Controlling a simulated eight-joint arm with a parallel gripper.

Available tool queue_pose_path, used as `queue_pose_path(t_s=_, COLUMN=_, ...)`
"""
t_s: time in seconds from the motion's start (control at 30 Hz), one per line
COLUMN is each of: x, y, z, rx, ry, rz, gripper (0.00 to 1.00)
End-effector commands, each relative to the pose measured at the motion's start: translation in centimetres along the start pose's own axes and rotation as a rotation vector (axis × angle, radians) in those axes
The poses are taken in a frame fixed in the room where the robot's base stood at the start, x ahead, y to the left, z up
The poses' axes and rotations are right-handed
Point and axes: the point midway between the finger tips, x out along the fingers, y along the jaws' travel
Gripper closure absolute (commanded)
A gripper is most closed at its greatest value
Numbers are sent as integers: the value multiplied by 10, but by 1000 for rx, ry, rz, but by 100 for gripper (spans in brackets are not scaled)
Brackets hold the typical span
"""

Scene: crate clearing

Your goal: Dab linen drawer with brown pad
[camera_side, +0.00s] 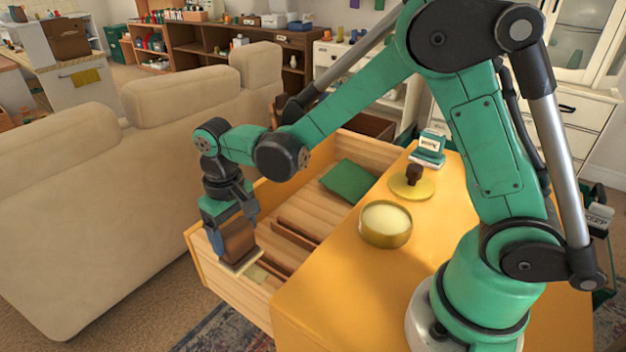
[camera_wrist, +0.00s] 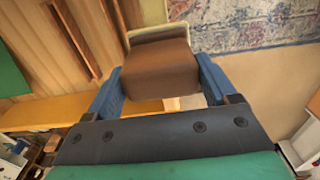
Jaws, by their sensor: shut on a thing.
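The brown pad (camera_side: 238,243) is a brown block with a pale underside, and it also shows in the wrist view (camera_wrist: 160,65). My gripper (camera_side: 228,232) points down with its blue fingers shut on the pad's sides. The linen drawer (camera_side: 240,302) is a pale wooden drawer, pulled open, with thin brown dividers and a folded green cloth (camera_side: 348,181) inside. The pad is at the drawer's near left end, close to its wall. I cannot tell whether its underside touches the wood. Part of the drawer is hidden behind my arm.
On the yellow cabinet top (camera_side: 340,300) stand a round tin of cream-coloured stuff (camera_side: 386,224), a yellow lid with a brown knob (camera_side: 411,185) and a small green-and-white box (camera_side: 430,147). A beige sofa (camera_side: 95,215) stands close to the drawer's left. A patterned rug (camera_wrist: 230,22) lies below.

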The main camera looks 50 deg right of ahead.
Motion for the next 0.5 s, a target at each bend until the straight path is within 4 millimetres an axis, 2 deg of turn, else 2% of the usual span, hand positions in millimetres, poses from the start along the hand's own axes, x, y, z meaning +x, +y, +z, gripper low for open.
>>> queue_pose_path(t_s=0.5, x=5, y=0, z=0, rx=0, ry=0, rz=0, gripper=64)
